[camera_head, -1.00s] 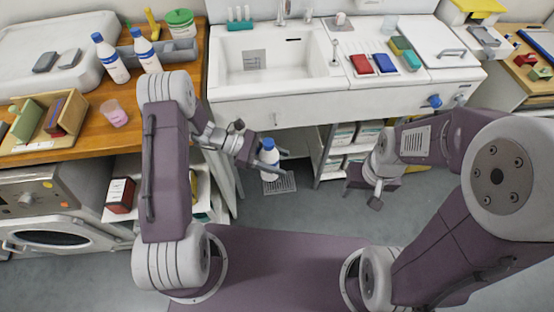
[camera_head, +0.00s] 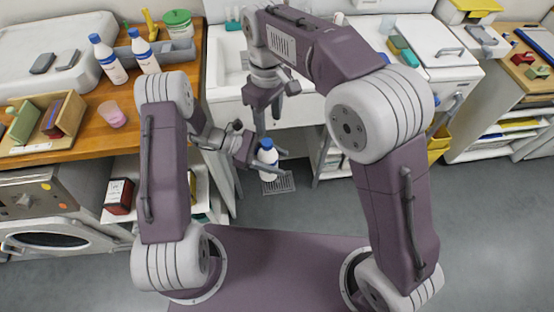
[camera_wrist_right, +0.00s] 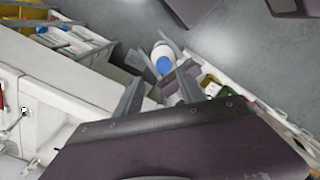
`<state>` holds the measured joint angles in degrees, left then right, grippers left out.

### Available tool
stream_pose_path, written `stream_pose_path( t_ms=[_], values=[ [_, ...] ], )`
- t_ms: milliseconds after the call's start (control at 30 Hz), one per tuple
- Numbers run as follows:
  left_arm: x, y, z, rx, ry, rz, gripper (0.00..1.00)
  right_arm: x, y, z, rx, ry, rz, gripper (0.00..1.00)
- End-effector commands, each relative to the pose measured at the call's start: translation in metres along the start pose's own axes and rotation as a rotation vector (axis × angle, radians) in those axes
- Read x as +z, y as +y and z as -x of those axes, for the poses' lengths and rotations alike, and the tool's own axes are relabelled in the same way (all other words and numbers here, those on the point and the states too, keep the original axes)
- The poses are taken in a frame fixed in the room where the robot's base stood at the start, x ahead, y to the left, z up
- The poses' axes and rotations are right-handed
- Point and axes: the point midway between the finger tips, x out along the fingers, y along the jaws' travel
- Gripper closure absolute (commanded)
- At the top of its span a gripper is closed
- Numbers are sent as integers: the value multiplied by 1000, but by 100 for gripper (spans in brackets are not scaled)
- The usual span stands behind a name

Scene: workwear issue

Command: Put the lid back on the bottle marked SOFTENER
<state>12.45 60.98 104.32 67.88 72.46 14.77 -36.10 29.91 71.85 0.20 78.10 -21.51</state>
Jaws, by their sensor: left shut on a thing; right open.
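A white bottle with a blue top (camera_head: 267,157) is held upright in front of the sink, above the floor. My left gripper (camera_head: 270,166) is shut around its body. The bottle and its blue top also show in the right wrist view (camera_wrist_right: 163,52). I cannot read its label or tell whether the blue part is a separate lid. My right gripper (camera_head: 267,124) is open and empty, just above and behind the bottle; its fingers (camera_wrist_right: 158,88) point toward the blue top in the right wrist view. Two similar blue-topped bottles (camera_head: 105,60) (camera_head: 145,54) stand on the wooden counter.
The white sink unit (camera_head: 228,80) stands behind my grippers, with a floor grate (camera_head: 280,184) below.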

Motion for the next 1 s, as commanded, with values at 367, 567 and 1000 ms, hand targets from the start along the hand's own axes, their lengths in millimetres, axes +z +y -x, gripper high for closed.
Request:
stream_pose_path(
  t_ms=[367, 567, 1000],
  values=[
    [0, 0, 0, 0, -1, 0, 100, -3, -7, -1, -1, -1, 18, 54],
    [0, 0, 0, 0, -1, 0, 100, -2, -7, -18, -2, -4, 17, 54],
    [0, 0, 0, 0, -1, 0, 100, -2, -7, -78, -1, 0, 17, 54]
  ],
)
